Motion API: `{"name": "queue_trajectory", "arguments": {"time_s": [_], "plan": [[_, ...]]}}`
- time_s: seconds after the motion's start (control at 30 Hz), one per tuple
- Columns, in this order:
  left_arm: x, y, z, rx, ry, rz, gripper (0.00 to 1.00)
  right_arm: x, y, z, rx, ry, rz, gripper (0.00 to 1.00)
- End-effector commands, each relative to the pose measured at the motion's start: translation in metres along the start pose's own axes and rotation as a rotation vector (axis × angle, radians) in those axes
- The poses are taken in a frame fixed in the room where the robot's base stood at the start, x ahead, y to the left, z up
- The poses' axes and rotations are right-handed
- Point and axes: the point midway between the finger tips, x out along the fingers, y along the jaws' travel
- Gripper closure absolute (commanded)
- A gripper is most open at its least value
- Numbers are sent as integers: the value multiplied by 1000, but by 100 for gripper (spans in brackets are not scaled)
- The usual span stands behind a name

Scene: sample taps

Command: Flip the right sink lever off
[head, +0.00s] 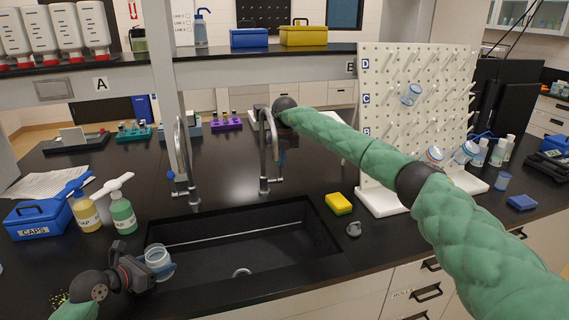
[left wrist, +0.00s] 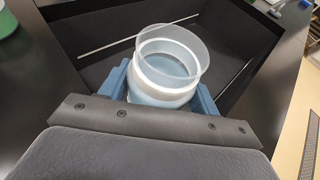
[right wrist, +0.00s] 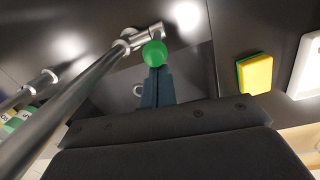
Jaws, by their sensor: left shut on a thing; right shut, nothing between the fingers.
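The right sink tap (head: 265,155) is a silver gooseneck behind the sink (head: 328,235). In the right wrist view its lever ends in a green ball knob (right wrist: 154,53); I cannot make out this knob in the head view. My right gripper (right wrist: 157,72) is shut and empty, its fingertips right at the knob's near side; I cannot tell if they touch. In the head view it hangs beside the right tap, partly hidden by my forearm. My left gripper (head: 147,268) is shut on a clear, open-topped jar (left wrist: 168,62), held upright at the sink's left end.
The left tap (head: 182,150) with a blue knob (head: 170,175) stands left of the right one. A yellow-green sponge (head: 339,203) and a grey stopper (head: 353,229) lie right of the sink. A white peg rack (head: 378,200) stands further right; soap bottles (head: 122,215) stand left.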

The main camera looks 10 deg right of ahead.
Motion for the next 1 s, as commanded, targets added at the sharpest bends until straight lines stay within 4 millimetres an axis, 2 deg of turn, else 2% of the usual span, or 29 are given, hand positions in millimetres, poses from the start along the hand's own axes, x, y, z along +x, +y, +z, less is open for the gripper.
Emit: {"name": "queue_trajectory", "arguments": {"time_s": [0.47, 0.63, 0.77, 1.0], "plan": [[0, 0, 0, 0, -1, 0, 61, -1, 0, 0, 0, 0, 0, 100], [-1, 0, 3, 0, -1, 0, 61, -7, 0, 0, 0, -1, 0, 100], [-3, 0, 7, 0, -1, 0, 61, -21, 0, 1, 0, -1, 0, 100], [-8, 0, 19, 0, -1, 0, 61, -62, 0, 1, 0, -2, 0, 100]]}}
